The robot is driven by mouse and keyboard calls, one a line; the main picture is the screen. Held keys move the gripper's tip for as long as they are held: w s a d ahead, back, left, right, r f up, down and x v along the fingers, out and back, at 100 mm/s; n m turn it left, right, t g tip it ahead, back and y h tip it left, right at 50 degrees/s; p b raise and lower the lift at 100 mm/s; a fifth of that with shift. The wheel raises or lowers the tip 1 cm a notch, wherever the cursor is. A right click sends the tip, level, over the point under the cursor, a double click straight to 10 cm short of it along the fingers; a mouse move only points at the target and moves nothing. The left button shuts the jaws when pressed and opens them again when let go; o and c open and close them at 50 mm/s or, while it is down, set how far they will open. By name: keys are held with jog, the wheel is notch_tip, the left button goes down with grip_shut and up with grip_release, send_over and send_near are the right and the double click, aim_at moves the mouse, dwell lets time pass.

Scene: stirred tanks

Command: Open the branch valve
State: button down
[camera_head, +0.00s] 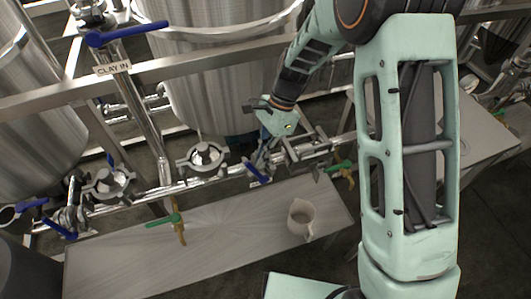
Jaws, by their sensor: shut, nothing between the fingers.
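Several lever valves are in view, and none carries a readable "branch" label. A blue-handled valve (257,172) sits on the low steel pipe near the centre. My gripper (264,154) points down just above and beside it, shut and empty; whether it touches the handle I cannot tell. A green-handled brass valve (164,221) hangs from the pipe at left centre, another green-handled valve (336,167) at right. Blue handles also show on a left valve (57,229) and on the pipe (125,34) beside the "CLAY IN" label (113,68).
Steel tanks (218,85) stand behind the pipework, with a frame rail (200,62) across them. A grey bench (120,265) runs below the pipe and bears a beige jug (301,218). Clamped round fittings (204,157) sit along the pipe. Another table (480,130) is at right.

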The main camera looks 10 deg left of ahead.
dwell(0.4)
jog(key=shift+s+a+h+p, duration=0.2)
jog(key=shift+a+h+p, duration=0.05)
jog(key=shift+h+p, duration=0.05)
jog(key=shift+a+t, duration=0.15)
jog(key=shift+t, duration=0.15)
jog(key=shift+s+a+h+p, duration=0.3)
jog(key=shift+a+p, duration=0.05)
jog(key=shift+s+a+f+p, duration=0.2)
jog(key=shift+s+a+p, duration=0.15)
jog(key=shift+a, duration=0.15)
jog(key=s+a+f+b, duration=0.1)
jog(key=s+a+f, duration=0.2)
jog(key=a+f, duration=0.2)
jog(key=shift+f, duration=0.3)
jog(key=shift+a, duration=0.15)
